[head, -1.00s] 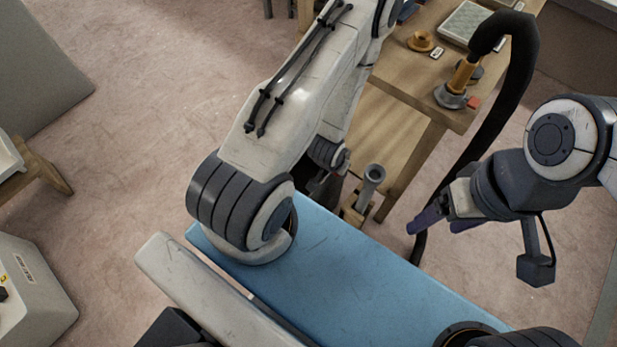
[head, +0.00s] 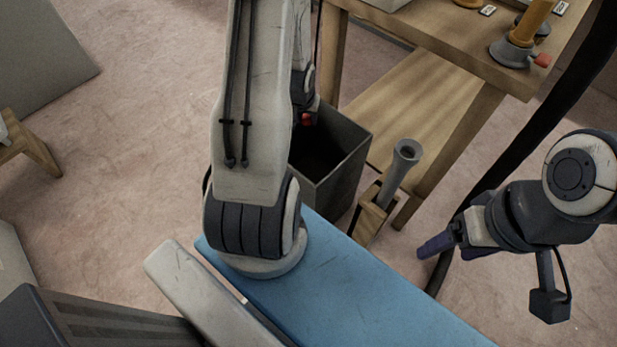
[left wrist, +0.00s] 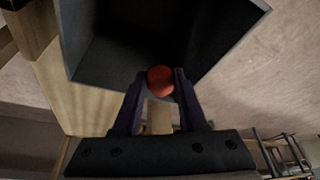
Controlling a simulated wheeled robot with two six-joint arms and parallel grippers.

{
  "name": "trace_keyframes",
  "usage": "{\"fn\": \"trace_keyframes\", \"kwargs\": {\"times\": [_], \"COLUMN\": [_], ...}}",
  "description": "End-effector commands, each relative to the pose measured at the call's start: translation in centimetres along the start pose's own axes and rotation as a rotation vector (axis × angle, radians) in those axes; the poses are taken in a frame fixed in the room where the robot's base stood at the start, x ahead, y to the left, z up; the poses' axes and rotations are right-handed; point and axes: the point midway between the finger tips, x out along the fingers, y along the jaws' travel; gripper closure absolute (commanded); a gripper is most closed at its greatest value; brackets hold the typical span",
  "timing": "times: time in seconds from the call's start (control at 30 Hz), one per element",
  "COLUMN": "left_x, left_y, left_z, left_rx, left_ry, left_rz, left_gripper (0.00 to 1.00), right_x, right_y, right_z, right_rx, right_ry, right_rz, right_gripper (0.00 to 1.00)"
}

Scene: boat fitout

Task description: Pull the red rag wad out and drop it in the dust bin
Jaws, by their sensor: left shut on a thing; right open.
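The red rag wad (left wrist: 160,80) is a small round red lump between the fingertips of my left gripper (left wrist: 158,88) in the left wrist view. My left gripper is shut on it and holds it at the near side of the dust bin's opening. A bit of the wad's red also shows in the head view (head: 306,119). The dust bin (head: 345,180) is a dark, square, open box on the floor; it also shows in the left wrist view (left wrist: 222,50). Its inside is dark, and my left arm hides part of it. My right gripper (head: 440,250) is open and empty.
A wooden workbench (head: 440,50) with a lower shelf stands behind the bin. A grey pipe (head: 402,165) in a wooden holder (head: 372,215) stands just right of the bin. A black hose (head: 545,130) hangs at the right.

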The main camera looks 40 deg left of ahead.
Motion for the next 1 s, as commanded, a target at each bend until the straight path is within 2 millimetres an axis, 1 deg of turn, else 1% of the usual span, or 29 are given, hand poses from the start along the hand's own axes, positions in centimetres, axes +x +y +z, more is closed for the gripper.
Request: {"fn": "trace_keyframes", "kwargs": {"times": [0.03, 0.3, 0.4, 0.53, 0.77, 0.8, 0.87, 0.9, 1.0], "left_x": [0.7, 3.9, 4.8, 5.2, 5.1, 5.1, 5.1, 5.1, 5.1], "left_y": [0.0, 0.1, 0.1, 0.1, 0.1, 0.1, 0.1, 0.1, 0.1], "left_z": [0.3, 1.4, 1.8, 1.9, 1.9, 1.9, 1.9, 1.9, 1.9], "left_rx": [0.000, 0.001, 0.001, 0.001, 0.001, 0.001, 0.001, 0.001, 0.001], "left_ry": [0.000, 0.000, 0.000, 0.000, 0.000, 0.000, 0.000, 0.000, 0.000], "left_rz": [0.000, 0.001, 0.001, 0.001, 0.001, 0.001, 0.001, 0.001, 0.001], "left_gripper": [1.00, 1.00, 1.00, 1.00, 1.00, 0.55, 0.32, 0.24, 0.24], "right_x": [0.8, 4.1, 5.0, 5.5, 5.4, 5.4, 5.4, 5.4, 5.4], "right_y": [0.1, 0.3, 0.4, 0.4, 0.4, 0.4, 0.4, 0.4, 0.4], "right_z": [0.0, 0.2, 0.3, 0.3, 0.3, 0.3, 0.3, 0.3, 0.3], "right_rx": [0.000, 0.000, 0.000, 0.000, 0.000, 0.000, 0.000, 0.000, 0.000], "right_ry": [0.000, 0.000, 0.000, 0.000, 0.000, 0.000, 0.000, 0.000, 0.000], "right_rz": [0.000, 0.000, 0.000, 0.000, 0.000, 0.000, 0.000, 0.000, 0.000], "right_gripper": [0.27, 0.27, 0.27, 0.27, 0.27, 0.27, 0.27, 0.27, 0.27]}}
